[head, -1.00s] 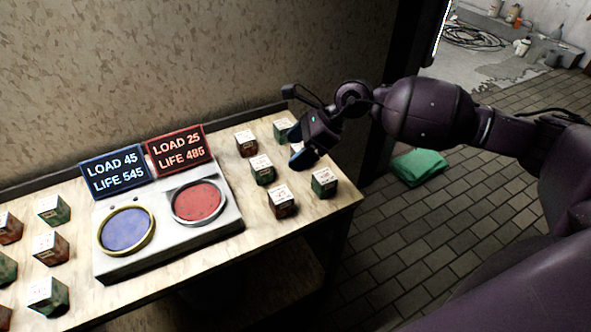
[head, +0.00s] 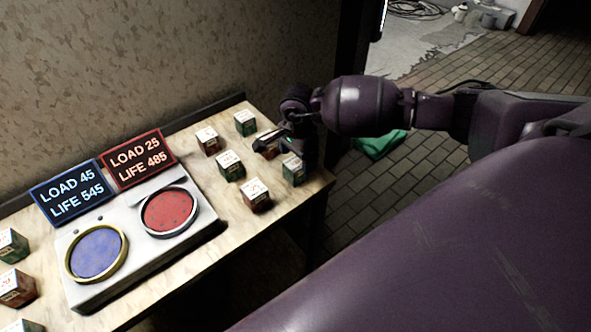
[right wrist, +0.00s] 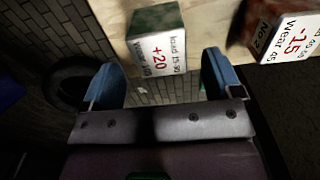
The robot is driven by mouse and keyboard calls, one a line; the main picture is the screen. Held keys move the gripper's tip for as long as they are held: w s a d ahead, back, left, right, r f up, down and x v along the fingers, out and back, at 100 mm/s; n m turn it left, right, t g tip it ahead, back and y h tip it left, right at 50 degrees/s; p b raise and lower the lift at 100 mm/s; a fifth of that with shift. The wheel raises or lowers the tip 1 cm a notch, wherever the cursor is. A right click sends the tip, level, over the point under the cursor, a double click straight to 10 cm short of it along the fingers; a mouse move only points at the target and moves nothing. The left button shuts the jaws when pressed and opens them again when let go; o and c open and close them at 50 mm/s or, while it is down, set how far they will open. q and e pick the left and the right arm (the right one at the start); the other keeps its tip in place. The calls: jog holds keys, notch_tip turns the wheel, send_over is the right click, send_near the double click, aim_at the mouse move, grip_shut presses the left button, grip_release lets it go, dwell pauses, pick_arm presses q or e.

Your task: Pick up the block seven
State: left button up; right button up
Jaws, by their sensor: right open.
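I cannot tell which block is number seven; most labels are too small to read. My right gripper (head: 279,142) is low among the rightmost blocks. The right wrist view shows its two blue fingers (right wrist: 160,85) spread, with a green block marked +20 (right wrist: 157,45) just beyond. My left gripper is not in view.
A grey console (head: 135,250) with blue and red round pads and LOAD/LIFE signs (head: 70,193) stands left of the blocks. More blocks (head: 15,288) lie far left. In the right wrist view, a red -15 block (right wrist: 285,38) is close. A green cloth (head: 380,145) lies on the floor.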

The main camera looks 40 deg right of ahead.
aim_at(295, 163)
jog(key=f, duration=0.4)
jog(key=shift+a+f, duration=0.3)
jog(key=shift+a, duration=0.1)
jog(key=shift+f, duration=0.5)
jog(key=c, duration=1.3)
jog(key=shift+w+r, duration=0.1)
